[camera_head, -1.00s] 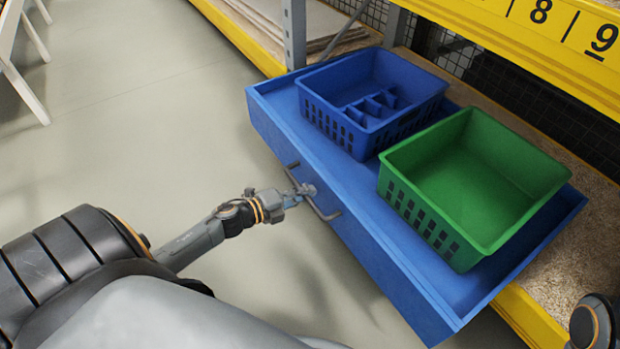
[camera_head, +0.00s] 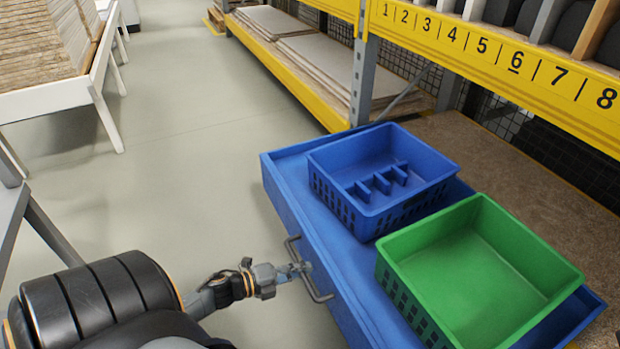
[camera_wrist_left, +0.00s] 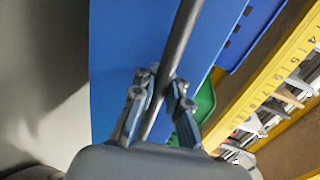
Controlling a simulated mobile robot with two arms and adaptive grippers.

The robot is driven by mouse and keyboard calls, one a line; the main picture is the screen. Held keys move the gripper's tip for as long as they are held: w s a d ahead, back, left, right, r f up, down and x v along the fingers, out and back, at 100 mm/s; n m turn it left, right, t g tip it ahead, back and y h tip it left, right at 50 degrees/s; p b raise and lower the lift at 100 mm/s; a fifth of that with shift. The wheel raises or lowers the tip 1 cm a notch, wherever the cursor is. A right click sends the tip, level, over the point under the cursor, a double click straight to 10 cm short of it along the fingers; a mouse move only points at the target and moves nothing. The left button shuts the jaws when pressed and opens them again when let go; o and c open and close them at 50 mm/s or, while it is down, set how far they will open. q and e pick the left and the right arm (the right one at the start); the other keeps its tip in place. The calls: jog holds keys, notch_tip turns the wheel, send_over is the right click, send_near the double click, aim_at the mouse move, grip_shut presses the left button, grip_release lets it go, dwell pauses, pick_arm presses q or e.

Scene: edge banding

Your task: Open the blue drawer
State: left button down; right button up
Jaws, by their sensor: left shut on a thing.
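The blue drawer (camera_head: 285,206) stands pulled out from the shelf rack, with its inside in view. It holds a blue basket (camera_head: 335,205) with small dividers and a green basket (camera_head: 480,275). A grey bar handle (camera_head: 318,293) is on its front. My left gripper (camera_head: 303,268) is shut on the handle near its middle. In the left wrist view the handle bar (camera_wrist_left: 178,50) runs between the two fingers of my left gripper (camera_wrist_left: 155,105), with the blue drawer front (camera_wrist_left: 125,50) behind. My right gripper is not in view.
The yellow shelf rack (camera_head: 440,35) with numbered slots and a grey upright (camera_head: 362,75) stands behind the drawer. A white-framed stand (camera_head: 60,98) with stacked boards is at the upper left. The floor (camera_head: 200,150) between is clear.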

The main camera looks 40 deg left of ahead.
pick_arm(q)
jog(key=shift+s+a+r, duration=0.1)
jog(key=shift+s+a, duration=0.05)
jog(key=shift+s, duration=0.15)
jog(key=c, duration=1.4)
grip_release()
jog(key=shift+o, duration=0.2)
jog(key=shift+s, duration=0.2)
jog(key=v, duration=0.7)
